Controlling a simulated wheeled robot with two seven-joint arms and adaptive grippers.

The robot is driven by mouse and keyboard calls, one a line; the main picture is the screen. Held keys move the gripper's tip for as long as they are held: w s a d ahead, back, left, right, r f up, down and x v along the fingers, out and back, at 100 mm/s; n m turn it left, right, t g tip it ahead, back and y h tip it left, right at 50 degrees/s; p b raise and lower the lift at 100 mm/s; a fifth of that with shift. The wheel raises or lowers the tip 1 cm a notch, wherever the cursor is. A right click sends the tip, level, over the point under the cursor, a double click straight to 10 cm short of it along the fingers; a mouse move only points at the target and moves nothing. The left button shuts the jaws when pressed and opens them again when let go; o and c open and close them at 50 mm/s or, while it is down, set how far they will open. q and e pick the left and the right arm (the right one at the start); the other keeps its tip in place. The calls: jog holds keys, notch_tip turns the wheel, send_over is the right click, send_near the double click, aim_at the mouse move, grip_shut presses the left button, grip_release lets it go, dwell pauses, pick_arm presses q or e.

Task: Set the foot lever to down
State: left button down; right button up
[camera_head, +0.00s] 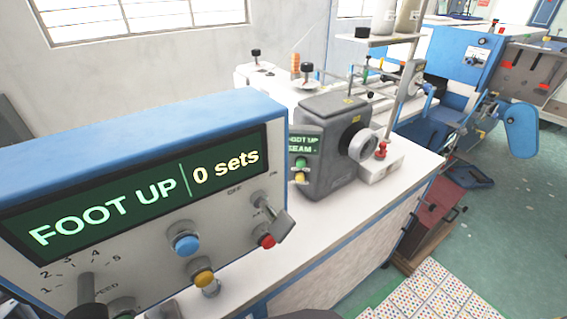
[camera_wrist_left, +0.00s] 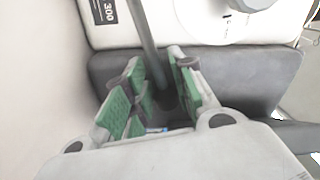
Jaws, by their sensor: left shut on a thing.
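In the left wrist view my left gripper (camera_wrist_left: 156,72), with green pads, is shut on a thin grey rod that looks like the foot lever (camera_wrist_left: 147,32). The rod runs up, tilted slightly left, across a dark grey body to a white machine part. I see neither gripper nor the foot lever clearly in the head view.
A grey motor-like unit (camera_head: 330,150) with a smaller "FOOT UP" display stands on the white bench (camera_head: 330,225) behind the box. Blue machines (camera_head: 460,55) stand farther back. A maroon pedal-like part (camera_head: 433,215) and a dotted mat (camera_head: 430,290) lie right of the bench; green floor is open beyond.

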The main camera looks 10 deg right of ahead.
pick_arm(q)
jog(key=shift+s+f+m+b, duration=0.15)
jog(key=shift+f+m+b, duration=0.25)
jog(key=shift+f+m, duration=0.9)
jog(key=shift+m, duration=0.2)
jog(key=c, duration=1.2)
grip_release()
jog(key=shift+v, duration=5.95)
pick_arm(e)
jog(key=shift+w+a+r, duration=0.15)
jog(key=shift+w+a, duration=0.25)
jog(key=shift+w, duration=0.15)
jog(key=shift+w+a+r, duration=0.15)
jog(key=shift+w+a, duration=0.2)
jog(key=shift+w, duration=0.2)
